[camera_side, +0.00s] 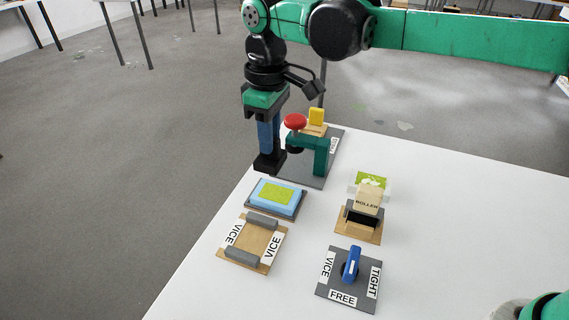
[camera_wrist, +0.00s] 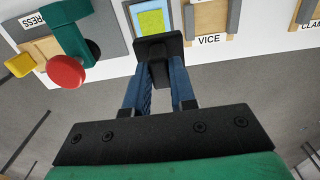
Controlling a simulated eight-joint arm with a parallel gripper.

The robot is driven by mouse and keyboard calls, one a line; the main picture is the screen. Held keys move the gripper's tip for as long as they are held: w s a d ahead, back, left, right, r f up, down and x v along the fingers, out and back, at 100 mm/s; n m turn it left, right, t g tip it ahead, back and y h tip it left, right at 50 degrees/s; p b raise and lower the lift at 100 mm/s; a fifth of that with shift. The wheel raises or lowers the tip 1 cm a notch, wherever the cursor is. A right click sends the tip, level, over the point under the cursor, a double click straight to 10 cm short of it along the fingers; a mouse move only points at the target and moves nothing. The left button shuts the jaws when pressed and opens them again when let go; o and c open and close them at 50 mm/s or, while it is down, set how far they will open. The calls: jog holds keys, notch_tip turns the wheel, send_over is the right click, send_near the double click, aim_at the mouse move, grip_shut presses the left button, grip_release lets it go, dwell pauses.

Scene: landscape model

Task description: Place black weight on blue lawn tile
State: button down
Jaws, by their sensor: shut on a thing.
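My gripper (camera_side: 268,146) points down with its blue fingers shut on the black weight (camera_side: 268,163). The weight hangs above the far left edge of the table, behind the blue lawn tile. In the wrist view, the weight (camera_wrist: 157,48) sits between my fingertips (camera_wrist: 160,82), its wide flat part beyond them. The blue lawn tile (camera_side: 260,188), light blue with a yellow-green patch on top, lies on a dark base near the table's left edge. In the wrist view the tile (camera_wrist: 150,6) shows just beyond the weight, which overlaps its lower edge in the picture.
A green press (camera_side: 318,143) with a red knob (camera_side: 295,121) and yellow block (camera_side: 316,116) stands right of my gripper. In front are a wooden vice (camera_side: 257,243) and a blue-handled vice switch (camera_side: 351,264). A roller block (camera_side: 368,200) stands right. Table between them is clear.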

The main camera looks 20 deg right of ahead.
aim_at(275, 148)
jog(key=f, duration=0.2)
jog(key=d+f, duration=0.1)
jog(key=shift+w+f, duration=0.15)
jog(key=shift+w, duration=0.15)
jog(key=shift+f, duration=2.15)
jog(key=c, duration=0.7)
grip_release()
jog(key=shift+f, duration=0.15)
